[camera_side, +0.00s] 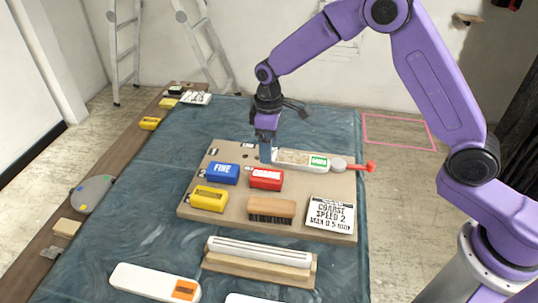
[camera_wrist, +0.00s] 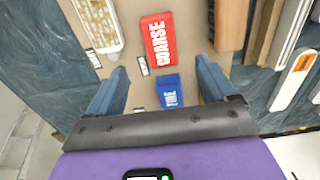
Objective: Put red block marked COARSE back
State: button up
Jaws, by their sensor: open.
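The red block marked COARSE (camera_side: 267,179) lies on the tan board (camera_side: 231,225), right of the blue block marked FINE (camera_side: 222,173) and above the brush. In the wrist view the red block (camera_wrist: 156,38) lies ahead of the fingertips, with its lettering visible. The blue block (camera_wrist: 170,90) appears between the fingers in that view. My gripper (camera_side: 266,152) points down at the far part of the board, behind the red block. In the wrist view my gripper (camera_wrist: 161,66) is open with nothing held. Its exact height above the board is hard to tell.
A yellow block (camera_side: 209,198), a brush (camera_side: 271,209) and a card reading COARSE SPEED 2 (camera_side: 330,214) lie on the board. A long white holder with a green label (camera_side: 318,161) lies beside my gripper. A wooden rail piece (camera_side: 260,260) lies in front.

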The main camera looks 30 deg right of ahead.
jog(key=s+d+r+n, duration=0.1)
jog(key=s+r, duration=0.4)
jog(key=s, duration=0.3)
jog(key=s+d+r+n, duration=0.1)
jog(key=s+r, duration=0.3)
jog(key=s, duration=0.5)
jog(key=s+d, duration=0.5)
jog(key=s, duration=0.4)
jog(key=s+d+r+n, duration=0.1)
jog(key=s+d, duration=0.4)
jog(key=s, duration=0.4)
jog(key=shift+s+d+r+n, duration=0.25)
jog(key=shift+d+r+n, duration=0.05)
